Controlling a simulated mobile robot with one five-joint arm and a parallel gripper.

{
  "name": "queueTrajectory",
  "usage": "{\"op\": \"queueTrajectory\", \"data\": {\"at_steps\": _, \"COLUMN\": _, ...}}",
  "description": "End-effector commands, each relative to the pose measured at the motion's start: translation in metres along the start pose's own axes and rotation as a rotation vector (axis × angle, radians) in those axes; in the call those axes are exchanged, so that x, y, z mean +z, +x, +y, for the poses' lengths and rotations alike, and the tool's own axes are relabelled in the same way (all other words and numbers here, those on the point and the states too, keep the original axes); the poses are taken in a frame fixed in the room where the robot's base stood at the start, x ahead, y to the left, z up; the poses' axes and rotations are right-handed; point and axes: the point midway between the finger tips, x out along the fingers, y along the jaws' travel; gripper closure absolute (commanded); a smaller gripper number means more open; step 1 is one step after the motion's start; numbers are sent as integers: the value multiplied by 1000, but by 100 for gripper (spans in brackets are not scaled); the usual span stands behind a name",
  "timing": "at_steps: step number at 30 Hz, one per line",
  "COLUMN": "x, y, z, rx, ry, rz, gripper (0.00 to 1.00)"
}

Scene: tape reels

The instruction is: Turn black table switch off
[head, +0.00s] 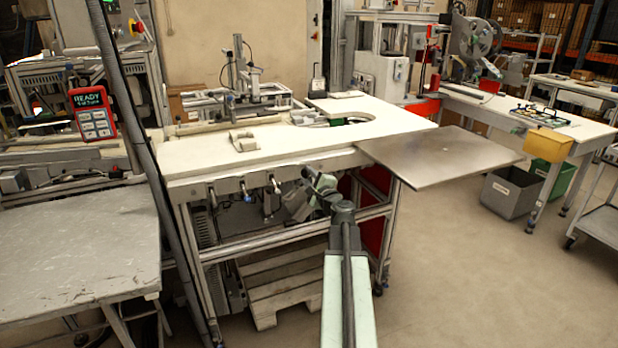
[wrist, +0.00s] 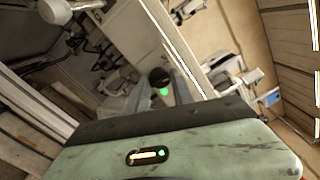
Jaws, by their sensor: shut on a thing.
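The white-topped table (head: 290,140) has a row of small switches and fittings along its front rail, and one dark fitting (head: 245,190) shows left of my gripper. My gripper (head: 312,180) reaches this front rail below the table top. In the wrist view, a round black switch knob (wrist: 159,76) sits between the two fingers of my gripper (wrist: 160,84), which are shut on it. A bright green spot (wrist: 163,91) shows just below the knob. In the head view, my arm and gripper hide the knob, and its turned position cannot be told.
A metal plate (head: 440,157) juts out from the table's right side. A wooden pallet (head: 285,285) lies under the table. A grey worktable (head: 75,245) and a dark upright pole (head: 135,120) stand at left. Grey (head: 508,192) and green (head: 552,178) bins stand at right. Floor is clear at front right.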

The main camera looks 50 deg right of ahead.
Motion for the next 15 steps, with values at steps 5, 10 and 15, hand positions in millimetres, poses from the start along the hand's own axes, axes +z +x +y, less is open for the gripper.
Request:
{"op": "queueTrajectory", "data": {"at_steps": 5, "x": -1, "y": -1, "z": 0, "rx": 1, "ry": -167, "rz": 1, "gripper": 100}}
{"op": "queueTrajectory", "data": {"at_steps": 10, "x": 0, "y": -2, "z": 0, "rx": 1, "ry": -329, "rz": 1, "gripper": 100}}
{"op": "queueTrajectory", "data": {"at_steps": 15, "x": 0, "y": -2, "z": 0, "rx": 2, "ry": -483, "rz": 0, "gripper": 100}}
